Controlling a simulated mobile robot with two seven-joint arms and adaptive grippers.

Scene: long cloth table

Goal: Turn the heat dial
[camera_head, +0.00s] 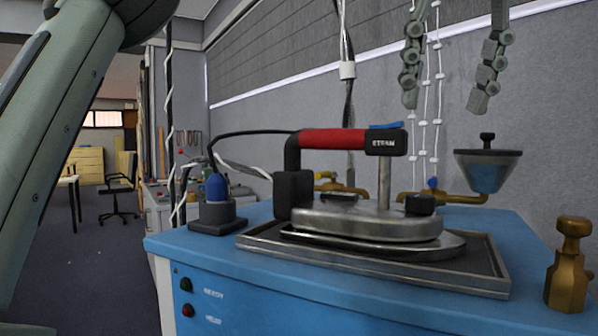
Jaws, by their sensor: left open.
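A steam iron (365,222) with a red and black handle stands flat on a metal tray (480,284) on the blue unit (300,295). A small black knob (420,204) sits at the right end of the iron's metal body. I cannot tell for sure which part is the heat dial. On the unit's front are a green light (186,284) and a red light (188,310) with small labels beside them. My left gripper (443,106) hangs from the top edge, its two jointed fingers apart and empty, above and behind the iron in the picture. My right gripper is not in view.
A blue-topped part on a black base (214,214) stands left of the tray. A black cable runs to the iron. Thin beaded cords hang behind my gripper.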

